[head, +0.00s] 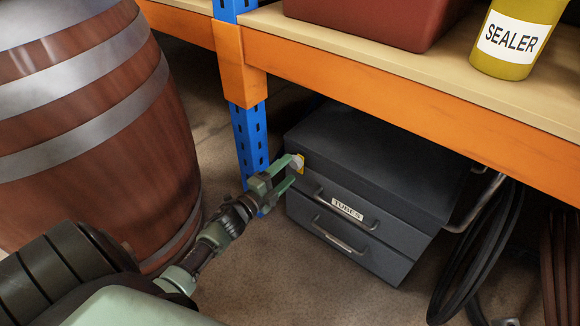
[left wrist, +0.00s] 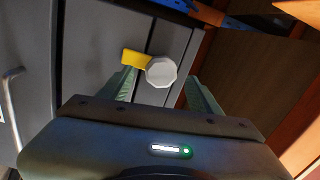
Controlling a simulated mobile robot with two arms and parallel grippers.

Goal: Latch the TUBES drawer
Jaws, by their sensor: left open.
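The dark grey drawer cabinet (head: 375,150) stands on the floor under the shelf. Its upper drawer (head: 390,229) has a TUBES label (head: 347,209) and a bar handle, and it looks shut or nearly so. A latch with a yellow tab (left wrist: 135,58) and a pale faceted knob (left wrist: 161,71) sits at the cabinet's upper left front; the yellow tab also shows in the head view (head: 302,168). My left gripper (head: 285,173) is open at the latch. In the left wrist view, the knob appears between its fingers (left wrist: 161,80); contact cannot be told. My right gripper is out of view.
A wooden barrel (head: 100,130) stands close left of my left arm. A blue post (head: 250,135) rises behind the gripper, and an orange shelf beam (head: 400,85) runs above the cabinet. Black cable or hose (head: 475,255) hangs at right. Floor in front is clear.

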